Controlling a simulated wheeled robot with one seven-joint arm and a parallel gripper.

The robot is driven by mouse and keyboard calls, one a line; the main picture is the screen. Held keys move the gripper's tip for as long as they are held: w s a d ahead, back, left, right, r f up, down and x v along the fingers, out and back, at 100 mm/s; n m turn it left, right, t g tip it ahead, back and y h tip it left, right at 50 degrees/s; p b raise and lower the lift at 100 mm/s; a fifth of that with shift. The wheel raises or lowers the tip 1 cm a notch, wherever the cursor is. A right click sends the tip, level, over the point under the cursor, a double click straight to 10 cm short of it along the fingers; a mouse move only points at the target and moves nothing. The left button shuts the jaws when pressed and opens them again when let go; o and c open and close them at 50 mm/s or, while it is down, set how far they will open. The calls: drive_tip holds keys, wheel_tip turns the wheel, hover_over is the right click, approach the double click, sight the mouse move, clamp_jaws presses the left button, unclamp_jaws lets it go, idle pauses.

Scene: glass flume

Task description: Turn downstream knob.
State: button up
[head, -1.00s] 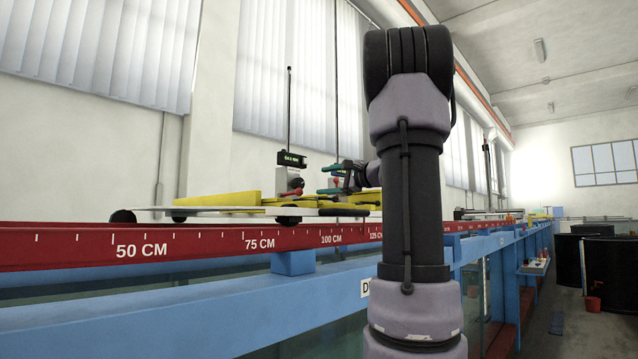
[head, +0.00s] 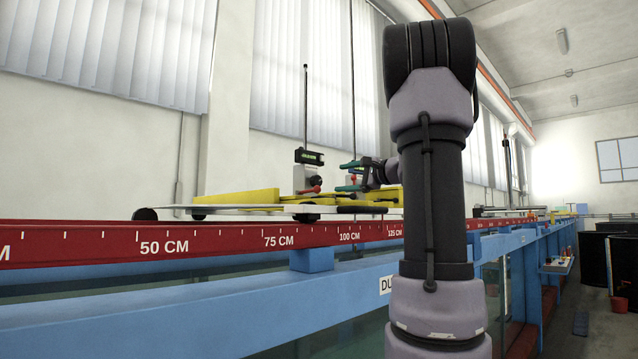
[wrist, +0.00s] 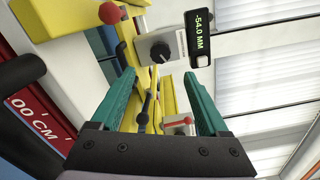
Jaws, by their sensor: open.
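A black knob (wrist: 160,53) sits on a small grey box (wrist: 157,40) in the wrist view, beyond my fingertips and roughly between their lines. I cannot tell whether it is the downstream one. My gripper (wrist: 158,74) is open, with teal fingers spread and nothing held. The knob's face is not clear there.
A black display (wrist: 200,42) reading -54.0 MM stands beside the knob box, near the right finger's line. The yellow carriage frame (head: 250,198) rides above the red scaled rail (head: 205,240). A blue beam (head: 180,320) runs in front.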

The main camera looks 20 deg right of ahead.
sight(319, 182)
drive_tip(key=m, duration=0.5)
drive_tip(key=shift+d+f+m, duration=0.15)
drive_tip(key=shift+m, duration=0.15)
drive_tip(key=shift+w, duration=0.2)
drive_tip(key=shift+m, duration=0.3)
drive_tip(key=x, duration=1)
drive_tip(key=shift+w, duration=0.25)
clamp_jaws()
drive_tip(key=shift+f+m, duration=0.1)
drive_tip(key=shift+m, duration=0.7)
